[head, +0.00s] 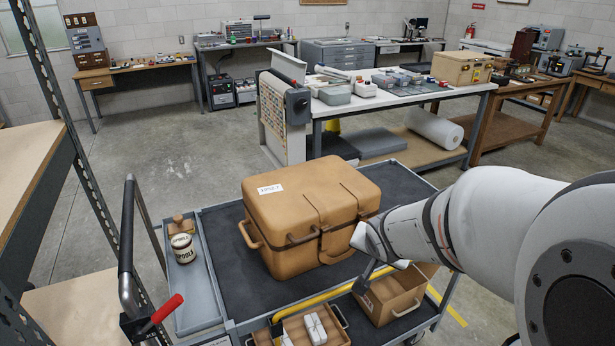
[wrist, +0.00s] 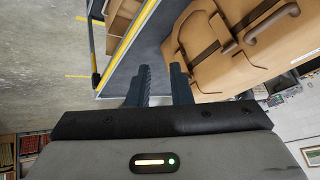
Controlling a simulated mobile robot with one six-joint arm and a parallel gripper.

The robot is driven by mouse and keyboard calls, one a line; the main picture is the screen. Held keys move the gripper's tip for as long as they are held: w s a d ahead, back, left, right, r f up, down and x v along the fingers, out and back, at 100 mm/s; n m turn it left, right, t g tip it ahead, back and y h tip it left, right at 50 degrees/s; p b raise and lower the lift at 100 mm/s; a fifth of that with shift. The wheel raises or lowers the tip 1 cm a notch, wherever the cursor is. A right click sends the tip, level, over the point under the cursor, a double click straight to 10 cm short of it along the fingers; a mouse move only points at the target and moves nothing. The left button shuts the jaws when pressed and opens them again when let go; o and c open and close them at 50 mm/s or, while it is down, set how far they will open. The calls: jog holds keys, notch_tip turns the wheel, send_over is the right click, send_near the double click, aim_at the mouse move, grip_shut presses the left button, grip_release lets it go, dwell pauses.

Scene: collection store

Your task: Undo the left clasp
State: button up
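A tan hard case (head: 300,215) with a white label sits closed on the cart's dark mat (head: 235,280). On its front, a brown bar that looks like the left clasp (head: 303,238) lies near a looped handle (head: 336,256). I cannot tell whether the clasp is fastened. My gripper (head: 366,279) is in front of the case's right part, apart from the clasp. In the wrist view my gripper (wrist: 161,78) has its two dark fingers apart with nothing between them. The tan case (wrist: 240,65) is beyond and to the right of the fingers, with brown fittings on it.
An open tan box (head: 385,303) and a tray with white items (head: 314,328) stand at the cart's front, near a yellow rail (head: 320,297). A side tray (head: 197,295) holds a labelled jar (head: 182,247). A shelf rack (head: 35,160) stands left. Bare mat lies left of the case.

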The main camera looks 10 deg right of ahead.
aim_at(330, 229)
jog(key=w+a+f+m+t+y+p, duration=0.1)
jog(key=w+a+m+y, duration=0.1)
jog(key=w, duration=0.2)
jog(key=w+a+f+m+t+y+p, duration=0.1)
jog(key=w+a+f+m+y, duration=0.1)
jog(key=w, duration=0.3)
jog(key=w+a+f+m+t+y+p, duration=0.1)
jog(key=w+a+f+m+p, duration=0.1)
jog(key=w, duration=0.3)
jog(key=shift+a+f+m+y, duration=0.1)
jog(key=shift+f+m+y, duration=0.15)
jog(key=shift+m+y, duration=0.15)
grip_shut()
